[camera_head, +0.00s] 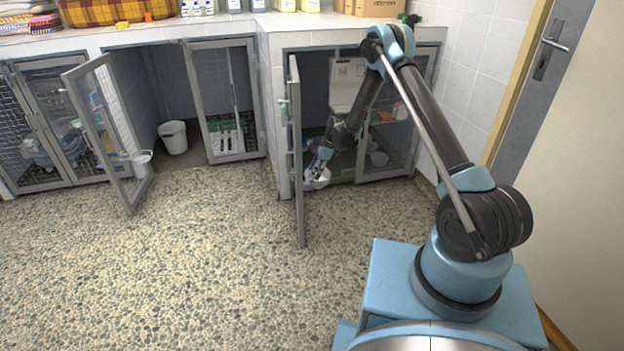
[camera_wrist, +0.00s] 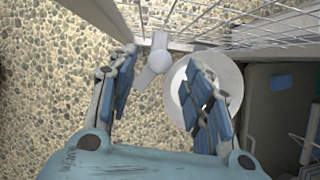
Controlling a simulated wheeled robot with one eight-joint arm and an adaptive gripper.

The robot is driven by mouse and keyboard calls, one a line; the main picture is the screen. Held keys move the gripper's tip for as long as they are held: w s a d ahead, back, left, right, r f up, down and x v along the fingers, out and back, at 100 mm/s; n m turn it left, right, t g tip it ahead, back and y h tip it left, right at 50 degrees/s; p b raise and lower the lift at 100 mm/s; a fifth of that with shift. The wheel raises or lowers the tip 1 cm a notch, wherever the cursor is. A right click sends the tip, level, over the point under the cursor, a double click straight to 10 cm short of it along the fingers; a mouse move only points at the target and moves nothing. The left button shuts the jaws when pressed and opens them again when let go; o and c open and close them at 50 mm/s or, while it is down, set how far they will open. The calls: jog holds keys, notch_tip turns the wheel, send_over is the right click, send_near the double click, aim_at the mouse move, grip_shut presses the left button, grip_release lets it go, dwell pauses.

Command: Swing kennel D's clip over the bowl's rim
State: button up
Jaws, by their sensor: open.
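In the wrist view, the clip (camera_wrist: 154,64), a pale grey piece with a round hub and flat arms, hangs by the mesh door, between my open fingers and with the floor below it. The white round bowl (camera_wrist: 234,78) is right of the clip, partly covered by my right finger. The clip's free arm appears beside the bowl; I cannot tell whether they touch. My gripper (camera_wrist: 160,60) is open. In the head view, my gripper (camera_head: 320,162) is low behind the open door (camera_head: 298,150), by the bowl (camera_head: 318,181). No kennel letter is readable.
The wire mesh (camera_wrist: 225,20) runs close ahead of my fingers. A dark kennel interior is at the right. Another door (camera_head: 110,135) stands open further left, with a white bucket (camera_head: 173,137) inside that kennel. The speckled floor in front is clear.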

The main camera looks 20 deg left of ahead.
jog(key=shift+x, duration=2.05)
